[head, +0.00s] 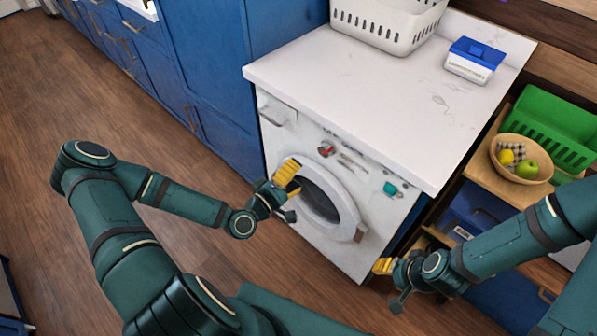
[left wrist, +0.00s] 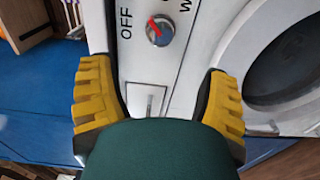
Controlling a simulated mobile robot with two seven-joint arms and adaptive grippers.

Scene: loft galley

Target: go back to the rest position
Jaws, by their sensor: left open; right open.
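My left gripper (head: 291,184) is in front of the washing machine (head: 281,146), near the left side of its round door (head: 346,202). In the left wrist view its yellow fingers (left wrist: 158,100) are spread apart with nothing between them. That view faces the machine's front, with the red-marked dial (left wrist: 160,30) beside the word OFF. My right gripper (head: 388,280) is low, by the machine's lower right corner, and holds nothing that I can see. The door looks closed.
A white basket (head: 385,42) and a blue-lidded box (head: 475,60) stand on the white counter (head: 400,95). Right of it, a fruit bowl (head: 521,170) and a green crate (head: 548,135) sit on a wooden shelf. Blue cabinets (head: 215,75) line the left. The wooden floor (head: 60,110) is clear at left.

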